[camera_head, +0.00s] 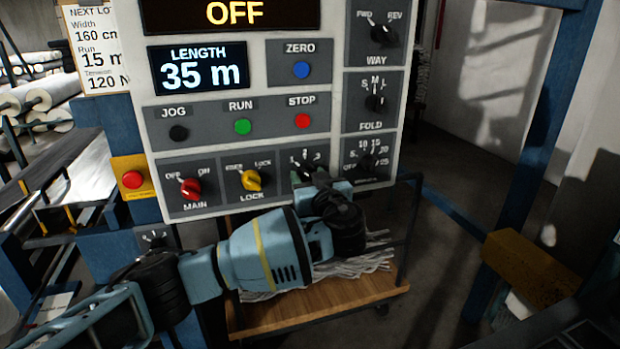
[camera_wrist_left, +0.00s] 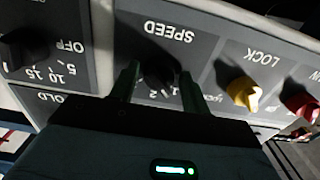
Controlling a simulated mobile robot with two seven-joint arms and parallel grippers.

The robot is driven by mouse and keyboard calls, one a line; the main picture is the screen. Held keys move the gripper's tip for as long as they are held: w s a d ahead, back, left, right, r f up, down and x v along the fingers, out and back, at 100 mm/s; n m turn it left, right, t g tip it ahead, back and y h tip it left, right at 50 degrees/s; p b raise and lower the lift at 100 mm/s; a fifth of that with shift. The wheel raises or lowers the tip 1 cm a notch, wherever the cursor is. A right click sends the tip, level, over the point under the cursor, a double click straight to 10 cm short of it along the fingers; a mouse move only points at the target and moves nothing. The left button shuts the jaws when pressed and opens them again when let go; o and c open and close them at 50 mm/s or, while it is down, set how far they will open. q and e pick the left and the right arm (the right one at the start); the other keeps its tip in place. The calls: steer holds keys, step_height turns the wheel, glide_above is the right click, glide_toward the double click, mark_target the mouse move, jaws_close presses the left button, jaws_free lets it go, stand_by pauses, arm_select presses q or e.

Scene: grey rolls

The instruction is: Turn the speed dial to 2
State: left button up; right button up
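The grey control panel (camera_head: 335,125) fills the upper middle of the head view. Its black speed dial (camera_head: 302,172) is in the bottom row, mostly covered by my left gripper (camera_head: 318,182). In the left wrist view the panel appears upside down, and the speed dial (camera_wrist_left: 158,76) sits between the two fingers of my left gripper (camera_wrist_left: 157,88). The fingers are apart, one on each side of the knob; I see no clear contact. The numbers by the dial are partly hidden, and I cannot tell where its pointer stands. My right gripper is not in view.
The yellow lock knob (camera_head: 251,180) and red main knob (camera_head: 190,188) are left of the speed dial. Another dial (camera_head: 368,163) with numbers up to 25 is close on its right. A wooden cart (camera_head: 330,303) stands below. The upper display (camera_head: 232,14) reads OFF.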

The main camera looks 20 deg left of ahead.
arm_select(q)
steer(key=c, duration=0.7)
steer(key=shift+f+m, duration=0.15)
steer(key=shift+m, duration=0.45)
steer(key=m, duration=0.3)
steer(key=shift+m, duration=2.2)
steer(key=o, duration=1)
steer(key=shift+s, duration=0.1)
